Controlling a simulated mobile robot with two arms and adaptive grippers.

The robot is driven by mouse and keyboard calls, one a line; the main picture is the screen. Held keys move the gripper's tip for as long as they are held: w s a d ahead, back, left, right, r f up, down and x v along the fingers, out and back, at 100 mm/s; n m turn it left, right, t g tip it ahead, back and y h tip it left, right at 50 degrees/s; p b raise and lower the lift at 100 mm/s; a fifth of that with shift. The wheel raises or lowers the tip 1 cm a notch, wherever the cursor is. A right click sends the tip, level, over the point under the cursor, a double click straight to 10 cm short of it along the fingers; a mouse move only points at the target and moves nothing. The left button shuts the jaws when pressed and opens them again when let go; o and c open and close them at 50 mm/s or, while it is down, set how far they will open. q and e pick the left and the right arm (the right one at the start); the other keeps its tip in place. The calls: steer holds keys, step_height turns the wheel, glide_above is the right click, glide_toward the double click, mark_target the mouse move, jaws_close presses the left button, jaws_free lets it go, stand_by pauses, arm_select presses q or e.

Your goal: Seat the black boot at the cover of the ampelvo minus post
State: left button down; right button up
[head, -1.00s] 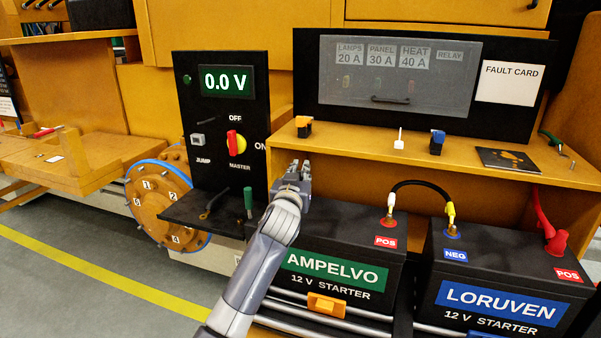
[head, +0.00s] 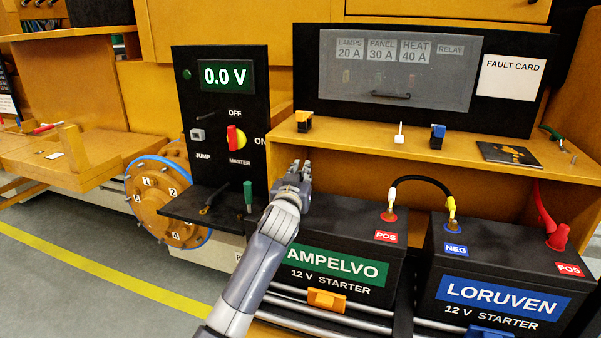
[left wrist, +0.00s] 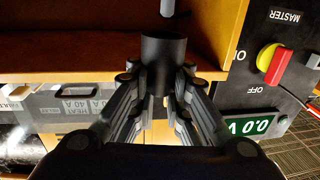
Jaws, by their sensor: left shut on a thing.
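The black boot (left wrist: 163,52) is a short dark tube in the left wrist view, held between the fingers of my left gripper (left wrist: 163,95). In the head view, my left gripper (head: 297,172) is above the back left of the ampelvo battery (head: 381,297), a black box with a green label. The gripper and arm cover that corner, so the minus post and its cover cannot be made out there. A grey rounded piece (left wrist: 168,7) shows past the boot in the left wrist view; whether they touch is unclear. My right gripper is not in view.
The ampelvo plus post (head: 389,215) carries a black cable to the loruven battery (head: 500,300). The shelf (head: 350,146) is behind my gripper. The black switch panel (head: 222,125) stands close to its left, with a green-handled tool (head: 248,194) on its ledge.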

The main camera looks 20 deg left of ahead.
arm_select(q)
steer(key=shift+w+m+h+p, duration=0.2)
steer(key=shift+m+h+p, duration=0.3)
steer(key=shift+h+p, duration=0.35)
steer(key=shift+p, duration=0.5)
stand_by(0.7)
steer(key=shift+f, duration=0.25)
steer(key=shift+r+h+p, duration=0.25)
steer(key=shift+r+p, duration=0.05)
steer(key=shift+p, duration=0.15)
stand_by(2.0)
steer(key=shift+f, duration=0.25)
steer(key=shift+a+f+b, duration=0.1)
steer(key=shift+f+b, duration=0.4)
steer(key=shift+f, duration=0.1)
steer(key=shift+f+b, duration=0.5)
steer(key=shift+f, duration=0.25)
